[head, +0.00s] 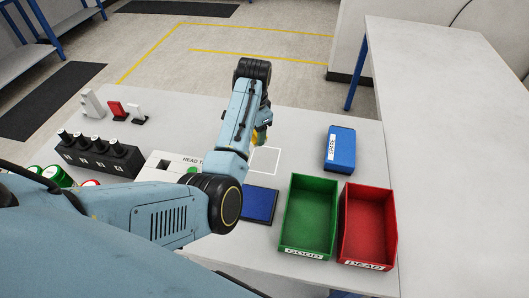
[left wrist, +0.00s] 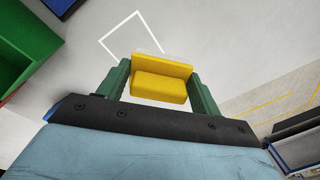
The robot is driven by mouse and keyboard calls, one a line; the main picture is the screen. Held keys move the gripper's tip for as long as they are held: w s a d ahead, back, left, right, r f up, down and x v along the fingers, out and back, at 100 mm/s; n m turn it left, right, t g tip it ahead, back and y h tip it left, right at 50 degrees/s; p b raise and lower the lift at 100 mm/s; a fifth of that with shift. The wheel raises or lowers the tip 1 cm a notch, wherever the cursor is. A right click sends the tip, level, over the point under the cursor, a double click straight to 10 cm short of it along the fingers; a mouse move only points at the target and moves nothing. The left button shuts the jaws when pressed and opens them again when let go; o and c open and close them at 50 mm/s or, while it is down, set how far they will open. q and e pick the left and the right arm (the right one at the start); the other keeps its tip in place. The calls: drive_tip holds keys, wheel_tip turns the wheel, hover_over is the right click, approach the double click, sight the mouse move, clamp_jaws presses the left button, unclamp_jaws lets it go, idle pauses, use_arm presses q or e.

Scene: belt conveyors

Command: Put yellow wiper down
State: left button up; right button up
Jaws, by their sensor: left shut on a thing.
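The yellow wiper (left wrist: 160,84) is held between the two green fingers of my left gripper (left wrist: 158,80). In the head view only a small yellow part of the wiper (head: 261,137) shows under my left gripper (head: 263,124), most of it hidden by my arm. A white square outline (head: 277,160) is marked on the grey table (head: 298,131), close by the wiper. In the left wrist view the outline (left wrist: 118,32) lies past the wiper, partly covered by it. I cannot tell whether the wiper touches the table. My right gripper is not in view.
A blue pad (head: 260,204), a green bin (head: 283,230), a red bin (head: 391,235) and a blue box (head: 340,150) stand near the outline. A black holder (head: 110,158) and red and white pieces (head: 117,111) are at the left. The back table edge looks clear.

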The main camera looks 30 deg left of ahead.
use_arm(q)
drive_tip(key=d, duration=0.1)
drive_tip(key=d+r, duration=0.1)
drive_tip(key=d+h, duration=0.1)
drive_tip(key=shift+s+d+r+g, duration=0.1)
drive_tip(key=shift+s+r+g, duration=0.05)
drive_tip(key=shift+r+g, duration=0.15)
wheel_tip(320, 180, down, 5)
drive_tip(key=shift+f, duration=0.2)
wheel_tip(320, 180, down, 4)
drive_tip(key=shift+f+b, duration=0.15)
drive_tip(key=shift+b, duration=0.3)
drive_tip(key=o, duration=1.3)
drive_tip(key=shift+r, duration=0.2)
wheel_tip(320, 180, up, 12)
drive_tip(key=shift+f+p, duration=0.1)
drive_tip(key=shift+p, duration=0.45)
